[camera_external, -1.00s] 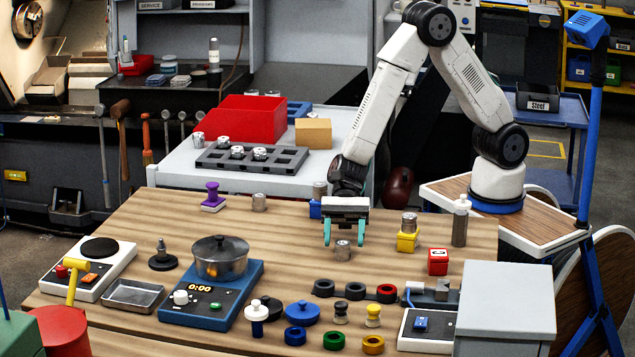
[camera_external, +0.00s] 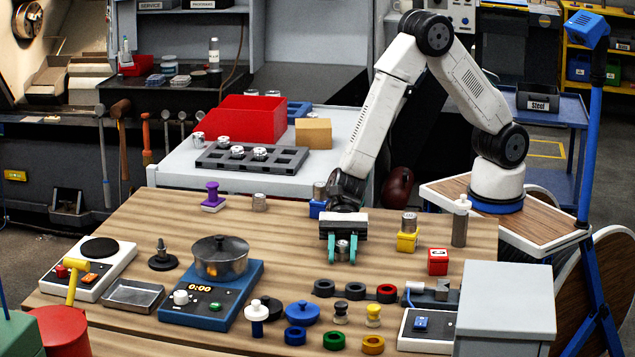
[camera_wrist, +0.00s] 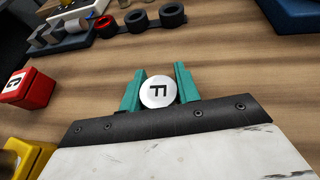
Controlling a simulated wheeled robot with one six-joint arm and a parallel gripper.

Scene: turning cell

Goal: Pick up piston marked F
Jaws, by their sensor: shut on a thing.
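The piston marked F (camera_wrist: 158,91) shows its white round top with a black F between my teal fingers in the wrist view. In the external view the metal piston (camera_external: 342,249) stands upright on the wooden table (camera_external: 290,240). My gripper (camera_external: 342,252) points down around it, one finger on each side. In the wrist view my gripper (camera_wrist: 158,90) is shut on the piston. I see no clear gap under the piston, so it appears to be at table height. Its lower part is hidden in the wrist view.
A yellow block (camera_external: 407,241) bearing a metal cylinder and a red block (camera_external: 438,262) stand to the right. A blue block (camera_external: 317,209) with a cylinder stands behind my gripper. Black rings (camera_external: 324,288) lie in front.

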